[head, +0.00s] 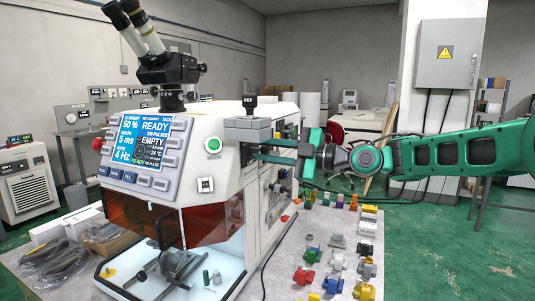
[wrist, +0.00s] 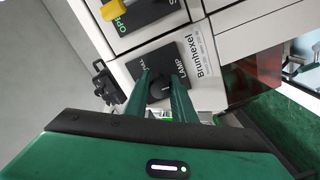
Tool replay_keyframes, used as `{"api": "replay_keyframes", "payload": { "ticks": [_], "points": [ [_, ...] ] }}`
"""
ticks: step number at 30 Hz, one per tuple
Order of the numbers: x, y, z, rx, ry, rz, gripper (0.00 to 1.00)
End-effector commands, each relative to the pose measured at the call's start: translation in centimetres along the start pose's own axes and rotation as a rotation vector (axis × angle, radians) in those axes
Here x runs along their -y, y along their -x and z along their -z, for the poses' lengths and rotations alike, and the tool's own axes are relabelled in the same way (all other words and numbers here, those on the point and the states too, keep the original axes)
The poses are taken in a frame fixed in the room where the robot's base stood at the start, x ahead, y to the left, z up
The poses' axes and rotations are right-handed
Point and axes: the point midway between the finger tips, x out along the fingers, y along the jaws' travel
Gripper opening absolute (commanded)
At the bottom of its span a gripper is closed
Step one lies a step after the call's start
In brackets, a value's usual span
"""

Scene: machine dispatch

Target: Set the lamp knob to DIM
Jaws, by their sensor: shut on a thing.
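The lamp knob (wrist: 160,90) is a dark round knob on a black plate (wrist: 184,63) marked LAMP, on the machine's white side panel. In the wrist view my gripper (wrist: 162,85) has its two green fingers on either side of the knob, shut on it. The fingers cover part of the plate's markings, and I cannot read which setting the knob points to. In the head view my gripper (head: 256,150) reaches in from the right to the side of the white machine (head: 222,128); the knob is hidden there.
A yellow handle (wrist: 118,14) on a plate reading OPEN sits above the lamp plate in the wrist view. The microscope eyepieces (head: 145,25) stand on top of the machine. Several coloured small parts (head: 333,284) lie on the table at right. A grey cabinet (head: 447,54) hangs behind.

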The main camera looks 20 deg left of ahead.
Motion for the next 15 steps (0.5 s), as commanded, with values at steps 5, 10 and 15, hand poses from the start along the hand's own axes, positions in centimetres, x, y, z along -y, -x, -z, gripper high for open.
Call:
{"api": "replay_keyframes", "payload": {
  "ticks": [5, 10, 15],
  "points": [
    [-0.25, 0.21, -0.47, 0.01, 0.032, -0.005, 0.01],
    [-0.24, 0.21, -0.48, 0.01, 0.04, -0.005, 0.01],
    [-0.23, 0.21, -0.49, 0.01, 0.039, -0.005, 0.01]
  ]
}}
